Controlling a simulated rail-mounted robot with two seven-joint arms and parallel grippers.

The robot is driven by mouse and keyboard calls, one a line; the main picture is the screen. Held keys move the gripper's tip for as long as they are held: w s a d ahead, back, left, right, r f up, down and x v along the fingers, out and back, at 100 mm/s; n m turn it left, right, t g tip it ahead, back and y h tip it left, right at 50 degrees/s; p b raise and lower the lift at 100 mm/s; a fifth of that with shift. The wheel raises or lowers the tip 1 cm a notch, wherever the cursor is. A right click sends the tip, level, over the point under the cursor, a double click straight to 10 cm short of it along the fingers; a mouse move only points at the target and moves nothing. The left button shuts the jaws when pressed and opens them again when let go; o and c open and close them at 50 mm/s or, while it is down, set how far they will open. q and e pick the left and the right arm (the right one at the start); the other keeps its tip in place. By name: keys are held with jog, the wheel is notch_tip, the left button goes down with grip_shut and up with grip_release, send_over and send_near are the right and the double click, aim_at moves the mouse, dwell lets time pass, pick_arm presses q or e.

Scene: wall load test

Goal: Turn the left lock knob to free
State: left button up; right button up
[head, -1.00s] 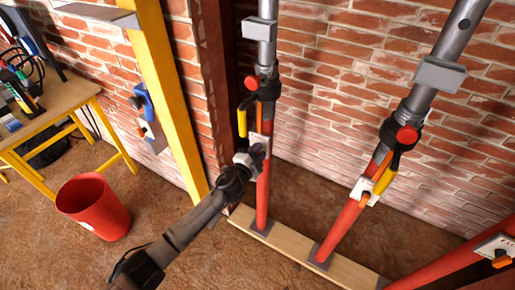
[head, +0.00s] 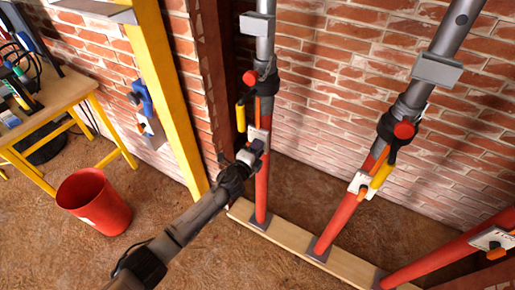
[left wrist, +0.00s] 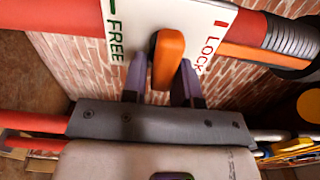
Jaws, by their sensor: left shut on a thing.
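The left lock knob (left wrist: 168,58) is orange with a dark side and sits on a white plate (left wrist: 190,14) marked FREE in green and LOCK in red. In the left wrist view it stands across the plate between the two marks. My left gripper (left wrist: 160,82) is shut on it, one dark finger on each side. In the head view my left gripper (head: 257,146) is at the white plate on the left red prop (head: 262,190) and hides most of the knob. My right gripper is not in view.
A yellow lever (head: 240,117) and a red button (head: 249,77) are just above the gripper. A second prop (head: 338,222) stands to the right. A yellow post (head: 172,100), a red bucket (head: 94,203) and a workbench (head: 50,105) are at the left.

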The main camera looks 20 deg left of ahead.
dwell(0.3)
pick_arm(q)
jog(key=o, duration=0.8)
jog(key=shift+c, duration=0.2)
jog(key=p+v, duration=0.4)
jog(key=v, duration=0.9)
jog(key=shift+s, duration=0.4)
